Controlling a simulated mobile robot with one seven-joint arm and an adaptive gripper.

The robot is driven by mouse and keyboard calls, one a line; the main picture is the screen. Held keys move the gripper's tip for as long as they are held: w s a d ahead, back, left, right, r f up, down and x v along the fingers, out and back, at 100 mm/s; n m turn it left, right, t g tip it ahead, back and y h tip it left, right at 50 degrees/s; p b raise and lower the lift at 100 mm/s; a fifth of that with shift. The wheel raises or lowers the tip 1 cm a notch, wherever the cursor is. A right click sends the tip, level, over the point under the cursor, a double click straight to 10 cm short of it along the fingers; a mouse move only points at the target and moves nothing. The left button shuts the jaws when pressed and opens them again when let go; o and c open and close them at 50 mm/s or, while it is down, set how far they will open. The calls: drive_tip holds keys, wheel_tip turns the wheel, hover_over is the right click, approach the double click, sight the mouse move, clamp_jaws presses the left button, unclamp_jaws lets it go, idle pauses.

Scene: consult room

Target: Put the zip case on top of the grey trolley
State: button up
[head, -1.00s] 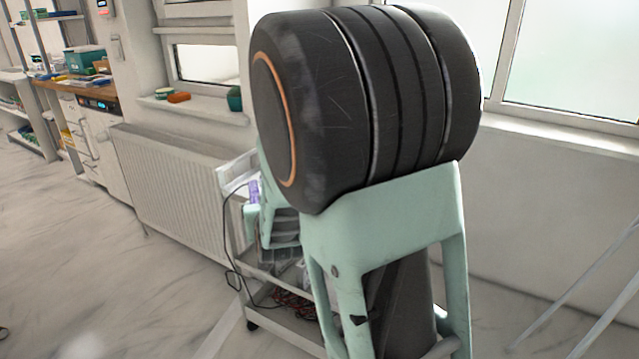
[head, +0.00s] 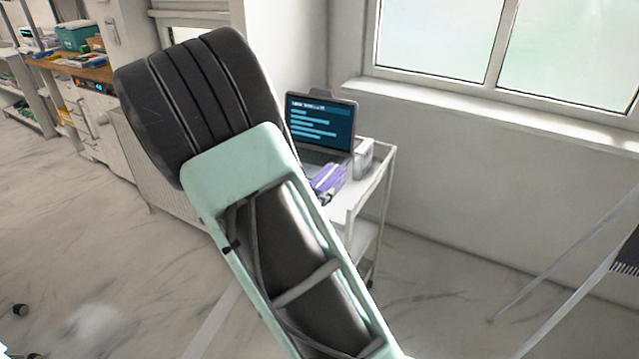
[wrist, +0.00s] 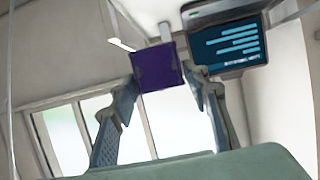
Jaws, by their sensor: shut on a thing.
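The zip case is purple. In the wrist view the zip case (wrist: 158,68) sits between the fingertips of my gripper (wrist: 163,76), which is shut on it. In the head view the zip case (head: 328,178) shows just right of my arm, in front of the laptop. The grey trolley (head: 347,204) stands by the wall under the window, its pale top partly hidden by my arm. The case appears over the trolley top; I cannot tell whether it touches. My gripper is mostly hidden behind my arm in the head view.
An open laptop (head: 320,122) stands on the trolley's back part, with a small pale box (head: 364,157) to its right. The window sill (head: 450,112) is behind. A radiator is largely hidden by my arm. Open floor lies left and right.

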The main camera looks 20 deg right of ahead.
drive_tip(key=x, duration=0.5)
drive_tip(key=b+x, duration=0.1)
drive_tip(key=x, duration=0.1)
drive_tip(key=shift+w+a+f, duration=0.1)
drive_tip(key=shift+w+f, duration=0.25)
drive_tip(key=shift+f, duration=0.05)
drive_tip(key=w+d+f, duration=0.1)
drive_tip(key=w+d+f+b, duration=0.1)
drive_tip(key=f, duration=0.1)
drive_tip(key=w+d+f, duration=0.1)
drive_tip(key=w+f, duration=0.1)
drive_tip(key=shift+d+f+b, duration=0.2)
drive_tip(key=shift+d+b, duration=0.05)
drive_tip(key=shift+b, duration=0.05)
drive_tip(key=shift+w+d+f+b, duration=0.1)
drive_tip(key=shift+f+b, duration=0.1)
drive_tip(key=shift+f, duration=0.7)
drive_tip(key=shift+w+d+f+b, duration=0.1)
drive_tip(key=shift+f+b, duration=0.05)
drive_tip(key=shift+f, duration=0.75)
drive_tip(key=shift+f, duration=0.2)
drive_tip(key=o, duration=1.2)
drive_tip(key=shift+r, duration=0.15)
